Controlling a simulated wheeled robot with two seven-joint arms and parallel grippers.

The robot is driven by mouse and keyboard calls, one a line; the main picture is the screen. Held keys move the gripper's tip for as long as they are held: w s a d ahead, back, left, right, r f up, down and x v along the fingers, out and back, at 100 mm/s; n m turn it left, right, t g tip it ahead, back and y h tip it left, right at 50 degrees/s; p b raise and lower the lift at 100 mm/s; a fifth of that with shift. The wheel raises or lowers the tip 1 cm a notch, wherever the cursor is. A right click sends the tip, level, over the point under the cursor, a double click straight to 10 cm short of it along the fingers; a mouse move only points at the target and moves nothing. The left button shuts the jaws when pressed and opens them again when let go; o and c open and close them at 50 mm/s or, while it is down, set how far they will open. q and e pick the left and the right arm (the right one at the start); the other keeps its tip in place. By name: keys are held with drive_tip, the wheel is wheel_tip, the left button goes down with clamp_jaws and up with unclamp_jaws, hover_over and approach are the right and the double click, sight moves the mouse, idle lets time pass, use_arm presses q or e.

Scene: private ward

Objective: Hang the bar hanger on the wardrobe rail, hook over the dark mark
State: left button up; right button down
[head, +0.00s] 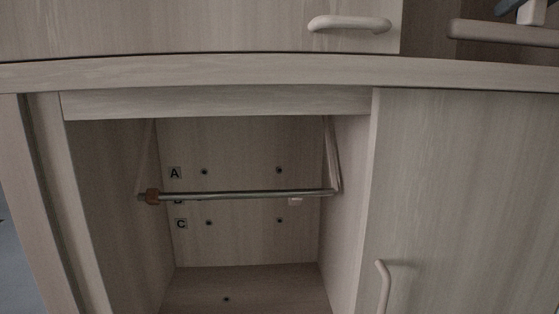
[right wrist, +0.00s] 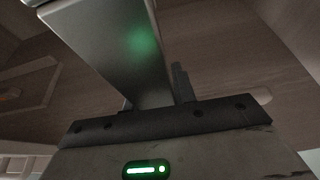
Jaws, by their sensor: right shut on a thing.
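The wardrobe rail (head: 245,195) is a thin metal bar across the open compartment. A brown collar (head: 152,196) is at its left end. I cannot make out a distinct dark mark on the rail. In the right wrist view, my right gripper (right wrist: 160,95) shows a wide grey finger and a slim dark piece beside it. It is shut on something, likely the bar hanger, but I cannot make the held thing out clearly. No hanger can be seen on the rail. My left gripper is in neither view.
Labels and several dark holes are on the compartment's back wall (head: 240,140). A small pale tab (head: 295,201) sits just below the rail. A closed door with a handle (head: 383,285) is at right. A pale bar (head: 500,33) is at the top right. Space below the rail is clear.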

drive_tip(key=s+d+b, duration=0.1)
drive_tip(key=s+b, duration=0.1)
drive_tip(key=s, duration=1.8)
drive_tip(key=shift+d+f, duration=0.25)
